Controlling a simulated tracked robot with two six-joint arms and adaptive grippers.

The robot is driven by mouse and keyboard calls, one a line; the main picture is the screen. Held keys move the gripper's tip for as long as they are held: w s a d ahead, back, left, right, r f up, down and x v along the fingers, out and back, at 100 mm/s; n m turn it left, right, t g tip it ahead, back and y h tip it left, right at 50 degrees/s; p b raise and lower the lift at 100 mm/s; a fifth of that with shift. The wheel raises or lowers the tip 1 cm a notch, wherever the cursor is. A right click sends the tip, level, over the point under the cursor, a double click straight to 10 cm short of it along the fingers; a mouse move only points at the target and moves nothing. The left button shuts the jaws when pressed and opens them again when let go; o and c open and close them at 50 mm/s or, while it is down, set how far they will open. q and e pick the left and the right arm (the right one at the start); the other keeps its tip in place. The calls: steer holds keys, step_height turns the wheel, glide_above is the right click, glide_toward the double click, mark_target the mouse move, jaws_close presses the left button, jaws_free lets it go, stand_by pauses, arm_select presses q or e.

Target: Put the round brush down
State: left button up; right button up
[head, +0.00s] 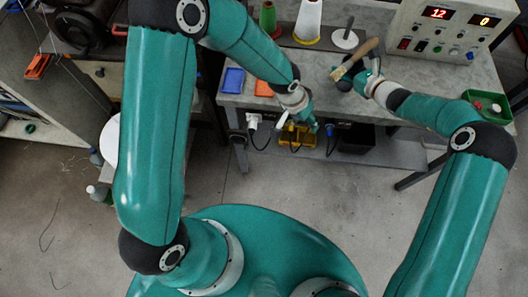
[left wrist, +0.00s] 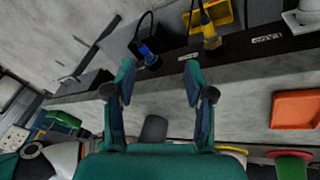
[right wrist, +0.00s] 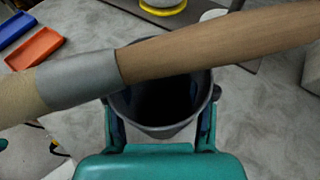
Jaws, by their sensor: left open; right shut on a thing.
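The round brush (head: 362,54) has a wooden handle, a metal ferrule and pale bristles. It lies across in front of my right gripper over the bench. In the right wrist view the brush (right wrist: 200,54) crosses the upper part, above a dark round pot (right wrist: 165,128). My right gripper (right wrist: 162,115) has its fingers on both sides of this pot and appears shut on it. The brush hides part of the rim; I cannot tell whether they touch. My left gripper (left wrist: 158,75) is open and empty near the bench's front edge; it also shows in the head view (head: 304,120).
The bench (head: 310,70) carries a blue tray (head: 233,80), an orange tray (head: 264,88), cones of thread (head: 308,22) and a control box (head: 450,27) at the back. A green tray (head: 487,104) stands at the right. A yellow bin (head: 297,138) sits on the shelf below.

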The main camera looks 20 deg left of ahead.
arm_select(q)
steer(key=s+a+f+n+g, duration=0.1)
steer(key=s+a+f+n, duration=0.1)
steer(key=s+f, duration=0.6)
steer(key=shift+s+h, duration=0.3)
steer(key=shift+s, duration=0.2)
steer(key=shift+o, duration=0.5)
steer(key=s+a+f+n, duration=0.2)
steer(key=s+f, duration=0.2)
steer(key=s, duration=0.5)
steer(key=shift+s+a+n+g, duration=0.15)
steer(key=shift+a+n+g, duration=0.15)
steer(key=shift+a+n, duration=0.1)
steer(key=n+t+y, duration=0.1)
steer(key=n+t, duration=0.7)
steer(key=n, duration=2.2)
glide_toward(356, 55)
steer(key=f, duration=0.5)
steer(key=shift+w+f, duration=0.25)
steer(key=shift+f, duration=0.05)
steer(key=shift+w+d, duration=0.3)
steer(key=shift+w, duration=0.5)
steer(key=shift+w+d, duration=0.3)
steer(key=shift+w, duration=0.55)
steer(key=shift+w+d, duration=0.35)
steer(key=shift+w, duration=0.45)
steer(key=shift+w+d+f, duration=0.15)
steer(key=shift+w+f, duration=0.3)
